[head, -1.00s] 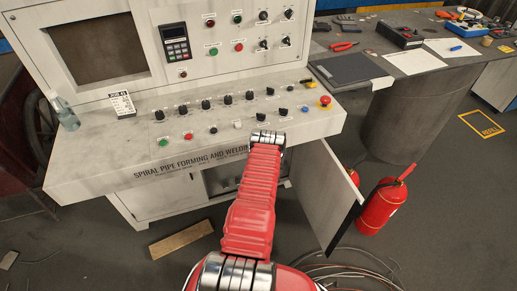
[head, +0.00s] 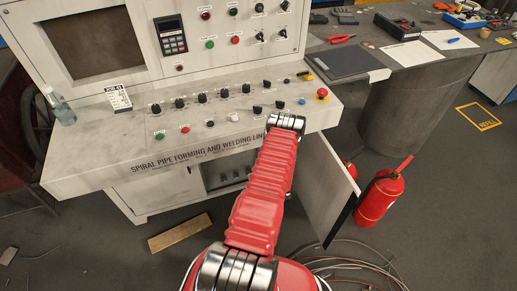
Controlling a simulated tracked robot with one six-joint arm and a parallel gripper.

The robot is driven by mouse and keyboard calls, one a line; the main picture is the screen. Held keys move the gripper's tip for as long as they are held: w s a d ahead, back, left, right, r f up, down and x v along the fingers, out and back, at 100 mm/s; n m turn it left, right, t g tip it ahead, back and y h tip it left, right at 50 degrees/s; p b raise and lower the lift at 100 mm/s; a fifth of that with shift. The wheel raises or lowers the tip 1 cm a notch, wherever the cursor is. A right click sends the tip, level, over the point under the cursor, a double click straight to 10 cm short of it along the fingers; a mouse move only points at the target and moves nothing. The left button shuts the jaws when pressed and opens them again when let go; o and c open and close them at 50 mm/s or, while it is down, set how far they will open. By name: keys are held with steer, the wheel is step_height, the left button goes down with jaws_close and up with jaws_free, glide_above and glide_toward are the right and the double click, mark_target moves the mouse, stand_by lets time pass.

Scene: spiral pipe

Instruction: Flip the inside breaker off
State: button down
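The spiral pipe console (head: 110,165) has a cabinet under its panel. The cabinet's door (head: 325,190) stands open to the right. Inside the dark opening (head: 222,172) are some small grey shapes, too small to tell apart; I cannot make out the breaker or its position. My red ribbed arm reaches forward to the console's front edge, beside the right part of the opening. My gripper is not visible; it is hidden beyond the end of the arm.
A red emergency stop button (head: 322,94) and several knobs sit on the panel above. A fire extinguisher (head: 380,195) stands right of the door. Loose cables (head: 350,262) lie on the floor near my base. A wooden board (head: 180,233) lies in front of the cabinet.

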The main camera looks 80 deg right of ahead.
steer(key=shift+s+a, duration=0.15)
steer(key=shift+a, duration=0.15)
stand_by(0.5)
